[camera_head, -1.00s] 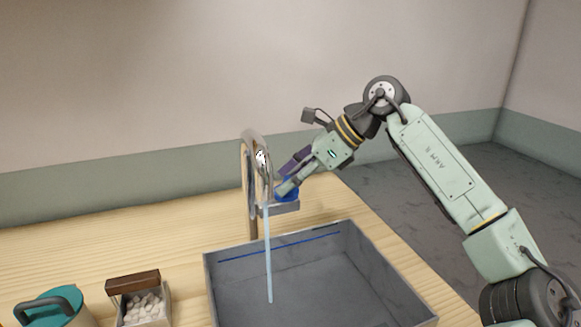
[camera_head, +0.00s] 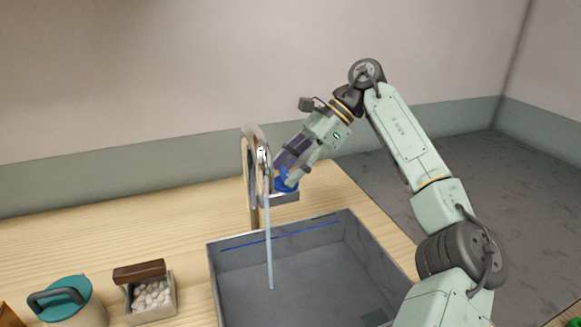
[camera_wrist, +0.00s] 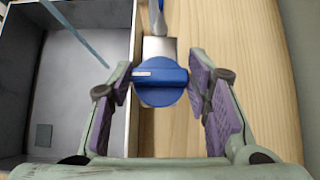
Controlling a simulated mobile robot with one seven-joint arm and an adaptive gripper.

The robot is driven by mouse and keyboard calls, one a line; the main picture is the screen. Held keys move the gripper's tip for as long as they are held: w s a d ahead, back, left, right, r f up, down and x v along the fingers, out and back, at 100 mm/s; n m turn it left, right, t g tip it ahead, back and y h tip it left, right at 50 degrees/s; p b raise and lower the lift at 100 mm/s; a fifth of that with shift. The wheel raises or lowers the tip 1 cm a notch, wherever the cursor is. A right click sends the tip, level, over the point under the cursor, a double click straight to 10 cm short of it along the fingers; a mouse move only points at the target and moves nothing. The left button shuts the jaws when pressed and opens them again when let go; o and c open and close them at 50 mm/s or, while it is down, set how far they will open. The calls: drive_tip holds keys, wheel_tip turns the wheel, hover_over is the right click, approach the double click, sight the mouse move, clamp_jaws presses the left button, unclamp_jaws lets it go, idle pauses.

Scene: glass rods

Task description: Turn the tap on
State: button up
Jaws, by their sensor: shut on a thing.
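The tap (camera_head: 253,185) is a tall metal arch standing behind the grey sink (camera_head: 228,250). A thin pale-blue stream of water (camera_head: 268,245) runs from its spout down into the sink. It also shows in the wrist view (camera_wrist: 75,32). The blue tap knob (camera_head: 286,185) sits on a metal block to the right of the arch. In the wrist view the knob (camera_wrist: 160,92) has a bar handle with a white mark towards its left end. My gripper (camera_head: 288,173) is shut on the knob, with a purple-padded finger at each end of the bar.
A teal-lidded pot (camera_head: 62,300) and a small box of white pebbles (camera_head: 150,297) stand on the wooden counter (camera_head: 110,240) left of the sink. A wall closes the back.

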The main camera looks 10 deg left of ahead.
drive_tip(key=shift+f, duration=0.1)
drive_tip(key=o, duration=1.2)
drive_tip(key=shift+c, duration=0.2)
drive_tip(key=v, duration=0.7)
drive_tip(key=shift+d+r, duration=0.15)
drive_tip(key=shift+r, duration=0.15)
